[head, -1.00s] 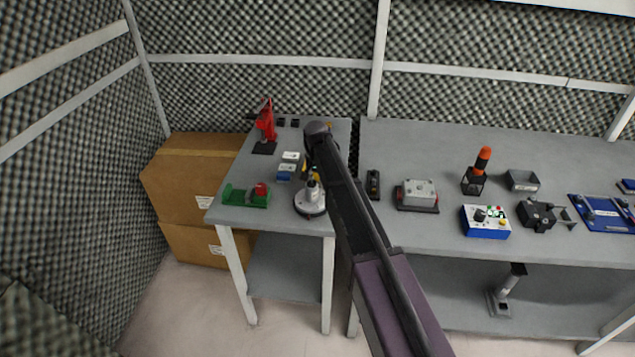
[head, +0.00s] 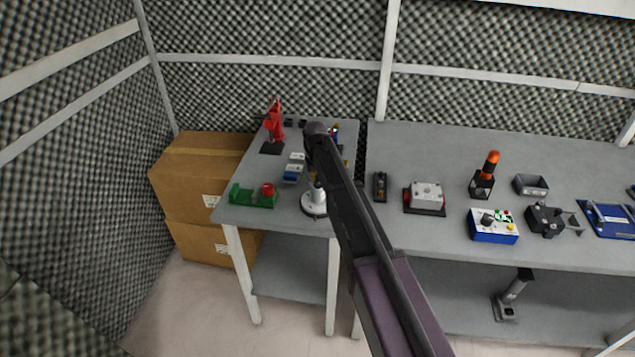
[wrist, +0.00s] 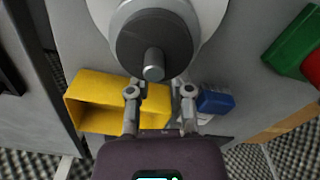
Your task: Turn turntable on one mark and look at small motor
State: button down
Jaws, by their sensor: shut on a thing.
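The turntable (head: 314,210) is a round, pale piece with a dark base rim at the front of the small left table. In the wrist view its pale round top (wrist: 212,20) shows behind a dark grey round body with a short shaft, which looks like the small motor (wrist: 125,42).
A yellow bin (wrist: 88,88) and a blue block (wrist: 215,101) lie close to my fingers. A green fixture with a red knob (head: 254,197) stands left of the turntable. A red stand (head: 274,125) is behind. A larger bench (head: 450,140) with several devices is on the right.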

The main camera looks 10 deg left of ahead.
jog(key=shift+s+a+n, duration=0.3)
jog(key=shift+a+n, duration=0.15)
jog(key=shift+n, duration=0.75)
jog(key=shift+s+a+n, duration=0.25)
jog(key=shift+a+n, duration=0.2)
jog(key=shift+n, duration=0.75)
jog(key=c, duration=0.5)
grip_release()
jog(key=shift+c, duration=0.2)
